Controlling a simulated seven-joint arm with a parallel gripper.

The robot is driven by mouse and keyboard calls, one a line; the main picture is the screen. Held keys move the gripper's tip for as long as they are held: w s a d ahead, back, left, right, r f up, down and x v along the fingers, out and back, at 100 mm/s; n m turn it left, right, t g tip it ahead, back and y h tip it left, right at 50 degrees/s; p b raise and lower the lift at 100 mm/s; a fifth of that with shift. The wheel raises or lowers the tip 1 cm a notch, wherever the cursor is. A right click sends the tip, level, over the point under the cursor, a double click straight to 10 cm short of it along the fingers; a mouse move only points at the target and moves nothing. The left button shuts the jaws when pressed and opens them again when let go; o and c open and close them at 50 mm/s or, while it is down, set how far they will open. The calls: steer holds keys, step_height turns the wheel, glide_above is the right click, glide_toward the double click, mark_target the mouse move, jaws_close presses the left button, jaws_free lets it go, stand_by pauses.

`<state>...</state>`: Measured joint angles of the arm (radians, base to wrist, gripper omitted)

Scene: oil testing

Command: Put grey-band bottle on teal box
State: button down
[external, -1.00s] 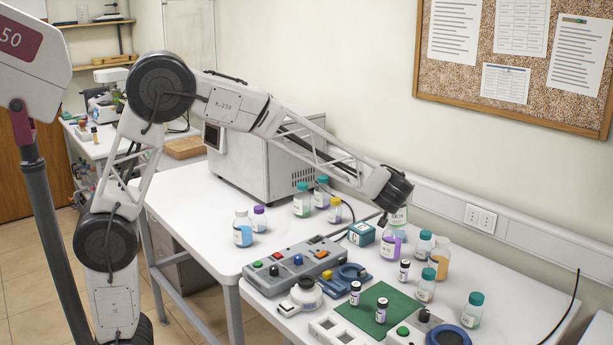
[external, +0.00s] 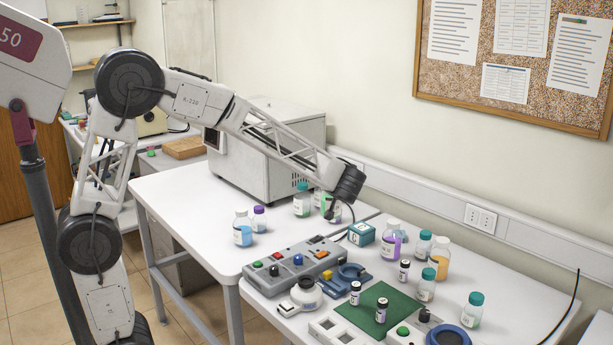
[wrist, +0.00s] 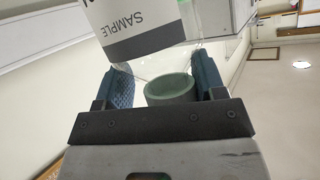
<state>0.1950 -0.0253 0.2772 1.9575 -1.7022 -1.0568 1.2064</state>
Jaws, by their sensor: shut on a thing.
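My gripper (wrist: 165,82) is shut on a clear bottle (wrist: 180,63) in the wrist view. The bottle has a dark green cap between the blue finger pads and a white label reading SAMPLE with a dark grey band. In the external view my gripper (external: 335,207) is left of and above the teal box (external: 361,234), in front of the rear bottles. The held bottle is hard to separate from those bottles there. The teal box is a small cube with a white label, on the table behind the grey button panel, and its top looks bare.
A purple-liquid bottle (external: 391,240) stands just right of the teal box. A green-capped bottle (external: 302,201) and others stand near the large white machine (external: 265,155). The button panel (external: 293,265) lies in front. More bottles and a green mat (external: 378,308) crowd the right.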

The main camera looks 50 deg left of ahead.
steer(key=shift+f, duration=2.3)
steer(key=shift+w, duration=0.1)
steer(key=w+f, duration=0.1)
steer(key=w, duration=1.5)
steer(key=shift+f, duration=0.2)
steer(key=shift+a, duration=0.1)
steer(key=shift+f, duration=1.8)
steer(key=shift+c, duration=1)
jaws_free()
